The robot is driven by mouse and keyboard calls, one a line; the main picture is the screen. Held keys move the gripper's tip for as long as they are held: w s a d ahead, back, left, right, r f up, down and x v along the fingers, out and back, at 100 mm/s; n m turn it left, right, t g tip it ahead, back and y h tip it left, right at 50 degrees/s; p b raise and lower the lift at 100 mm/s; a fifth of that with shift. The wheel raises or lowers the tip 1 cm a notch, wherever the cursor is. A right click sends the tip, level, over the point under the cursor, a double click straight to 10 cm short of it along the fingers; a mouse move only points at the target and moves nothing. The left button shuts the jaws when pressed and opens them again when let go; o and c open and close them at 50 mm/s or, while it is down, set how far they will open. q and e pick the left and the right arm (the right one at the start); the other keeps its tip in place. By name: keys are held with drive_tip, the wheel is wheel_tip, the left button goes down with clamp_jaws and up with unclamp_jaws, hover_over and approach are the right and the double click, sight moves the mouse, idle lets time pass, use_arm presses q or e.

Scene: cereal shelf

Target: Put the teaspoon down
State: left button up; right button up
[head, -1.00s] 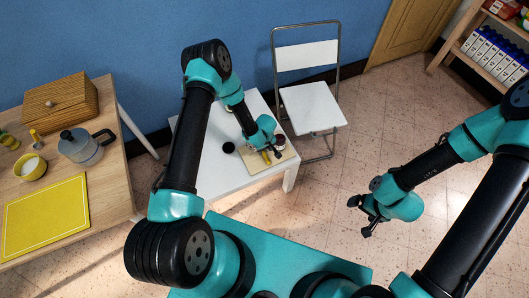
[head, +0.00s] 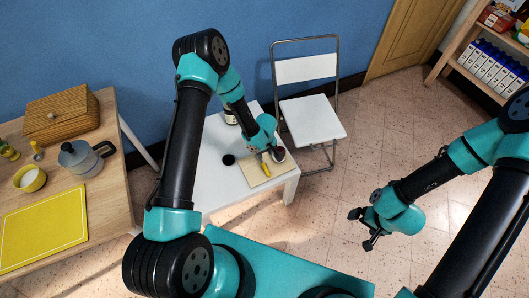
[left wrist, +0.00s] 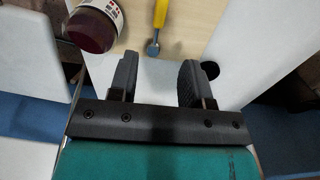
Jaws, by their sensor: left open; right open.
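The teaspoon (head: 266,169), with a yellow handle and a grey-blue end, lies on the light wooden board (head: 250,177) on the white table. It also shows in the left wrist view (left wrist: 160,14), just beyond the fingertips. My left gripper (head: 268,154) is open over the board's far side; in the left wrist view its fingers (left wrist: 155,72) stand apart with nothing between them. The spoon looks clear of both fingers. My right gripper (head: 364,229) is open and empty, over the floor to the right of the table.
A dark jar with a white-and-red label (left wrist: 96,24) stands beside the spoon, close to my left gripper. A black round spot (head: 228,160) is on the white table (head: 215,180). A folding chair (head: 312,118) stands behind right. A wooden table with a moka pot (head: 84,160) is left.

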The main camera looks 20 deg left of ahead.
use_arm(q)
drive_tip(key=s+r+m+h, duration=0.2)
drive_tip(key=s+r+m, duration=0.1)
drive_tip(key=s, duration=0.7)
drive_tip(key=s+a+r+m+h, duration=0.1)
drive_tip(key=s+r+m, duration=0.3)
drive_tip(key=s, duration=0.6)
drive_tip(key=shift+r+t+h, duration=0.4)
drive_tip(key=shift+r, duration=0.15)
idle(0.5)
